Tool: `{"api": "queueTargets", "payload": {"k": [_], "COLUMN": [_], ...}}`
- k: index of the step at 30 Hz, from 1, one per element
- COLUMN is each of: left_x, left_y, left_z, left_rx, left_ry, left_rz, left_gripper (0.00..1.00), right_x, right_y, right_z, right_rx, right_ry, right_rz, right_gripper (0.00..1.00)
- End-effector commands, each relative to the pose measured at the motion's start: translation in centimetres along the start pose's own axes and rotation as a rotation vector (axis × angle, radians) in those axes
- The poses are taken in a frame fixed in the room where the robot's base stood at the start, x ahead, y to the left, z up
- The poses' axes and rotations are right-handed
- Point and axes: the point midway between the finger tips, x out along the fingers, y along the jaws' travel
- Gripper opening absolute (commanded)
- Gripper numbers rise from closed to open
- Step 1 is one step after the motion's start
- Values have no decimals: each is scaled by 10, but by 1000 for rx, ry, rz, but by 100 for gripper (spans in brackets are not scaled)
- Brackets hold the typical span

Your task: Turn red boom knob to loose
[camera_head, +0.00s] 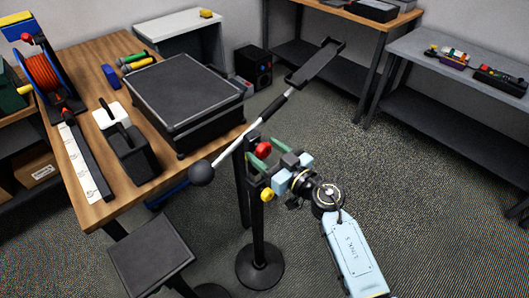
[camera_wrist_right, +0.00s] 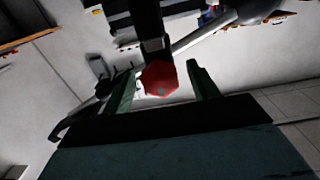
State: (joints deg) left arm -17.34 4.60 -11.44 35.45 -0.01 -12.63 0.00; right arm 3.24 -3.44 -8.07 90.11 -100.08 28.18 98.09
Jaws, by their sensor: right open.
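The red boom knob (camera_head: 263,149) sits where the light grey boom (camera_head: 240,135) crosses the top of a black stand (camera_head: 258,225). My right gripper (camera_head: 256,167) is at the stand's top, close to the knob, with its arm coming from the lower right. In the right wrist view the red knob (camera_wrist_right: 160,77) shows between the two green fingers (camera_wrist_right: 163,82), with gaps on both sides. The fingers are open; whether the knob lies fully between the tips or slightly beyond them is unclear. My left gripper is not in view.
A black ball (camera_head: 201,173) ends the boom at the lower left; a black holder (camera_head: 316,63) ends it at the upper right. A yellow knob (camera_head: 268,195) is below my gripper. A wooden table (camera_head: 85,190) with a black case (camera_head: 185,90) stands left. Carpet is free at right.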

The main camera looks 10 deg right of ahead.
Motion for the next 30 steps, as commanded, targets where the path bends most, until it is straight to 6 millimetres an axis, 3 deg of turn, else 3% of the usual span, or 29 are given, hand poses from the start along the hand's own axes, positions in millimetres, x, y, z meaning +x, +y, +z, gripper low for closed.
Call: {"api": "queueTargets", "payload": {"k": [11, 22, 30], "left_x": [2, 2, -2], "left_y": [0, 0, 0], "left_z": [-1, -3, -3], "left_rx": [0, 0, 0], "left_ry": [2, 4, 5], "left_rz": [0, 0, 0], "left_gripper": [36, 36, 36], "right_x": [8, 7, 7], "right_y": [0, 0, 0], "right_z": [0, 0, 0], "right_rx": [-1, -1, -32], "right_ry": [0, 0, -2], "right_rz": [0, 0, -1], "right_gripper": [60, 15, 15]}}
